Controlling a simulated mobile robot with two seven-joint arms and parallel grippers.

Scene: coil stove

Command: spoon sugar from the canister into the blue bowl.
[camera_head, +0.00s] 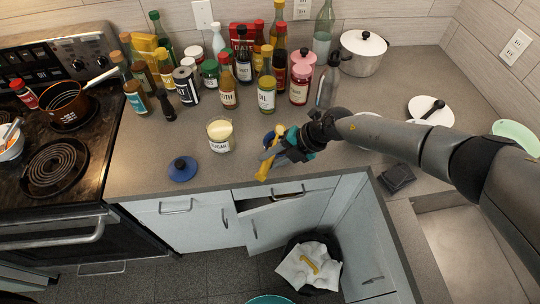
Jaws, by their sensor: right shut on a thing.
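The sugar canister (221,136) is a clear jar labelled SUGAR, standing open on the counter with pale contents. A round dark blue lid (183,168) with a knob lies to its front left. My right gripper (275,150), with teal fingers, is right of the canister near the counter's front edge. It is shut on a long yellow thing (264,167) that slants down; I cannot tell whether it is a spoon. A small blue thing (269,137) shows behind the gripper, mostly hidden; I cannot tell whether it is the blue bowl. My left gripper is out of view.
A steel pot (363,55) stands at the back right. The coil stove (58,165) is at left. A drawer (288,203) below my gripper is partly open.

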